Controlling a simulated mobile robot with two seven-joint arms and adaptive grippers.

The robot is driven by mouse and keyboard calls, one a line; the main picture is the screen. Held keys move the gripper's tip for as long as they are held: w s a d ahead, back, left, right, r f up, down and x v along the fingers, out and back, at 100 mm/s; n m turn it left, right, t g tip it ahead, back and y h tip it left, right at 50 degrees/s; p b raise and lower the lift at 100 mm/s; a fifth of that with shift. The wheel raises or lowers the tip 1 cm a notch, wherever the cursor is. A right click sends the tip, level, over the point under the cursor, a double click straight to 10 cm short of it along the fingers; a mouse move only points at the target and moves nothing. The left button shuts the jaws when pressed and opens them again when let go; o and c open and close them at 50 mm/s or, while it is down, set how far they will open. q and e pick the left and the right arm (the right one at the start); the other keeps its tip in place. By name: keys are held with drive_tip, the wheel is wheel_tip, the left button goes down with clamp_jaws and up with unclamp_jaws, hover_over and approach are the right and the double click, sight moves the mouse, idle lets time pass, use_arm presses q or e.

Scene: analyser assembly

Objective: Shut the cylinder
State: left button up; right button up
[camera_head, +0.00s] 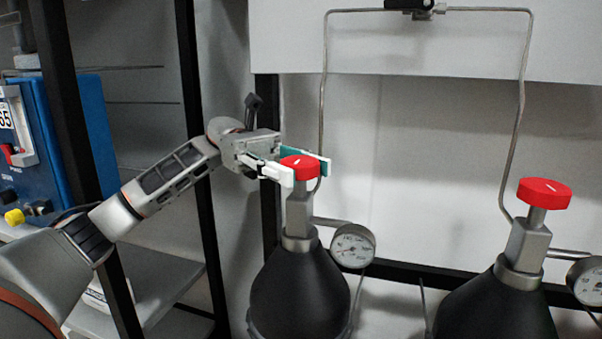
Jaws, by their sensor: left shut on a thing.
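The near-left gas cylinder (300,292) is black with a grey neck and valve body (299,215). A red round valve knob (301,163) sits on its top. My left gripper (303,169) reaches in from the left, with one finger in front of the knob and one behind it. It is shut on the red knob, which is partly hidden by the front finger. A second black cylinder (497,308) stands at the right with its own red knob (544,193), which nothing touches. My right gripper is not in view.
A pressure gauge (352,246) sticks out right of the left cylinder's valve, and another gauge (588,281) is at the right edge. Thin metal pipes (323,95) run up the wall. A black rack post (201,150) and a blue device (88,130) stand at the left.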

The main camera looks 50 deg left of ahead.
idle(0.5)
use_arm(q)
drive_tip(key=o, duration=1.1)
drive_tip(key=shift+o, duration=0.2)
drive_tip(key=shift+a, duration=0.1)
drive_tip(key=a, duration=1.1)
drive_tip(key=shift+w+a, duration=0.35)
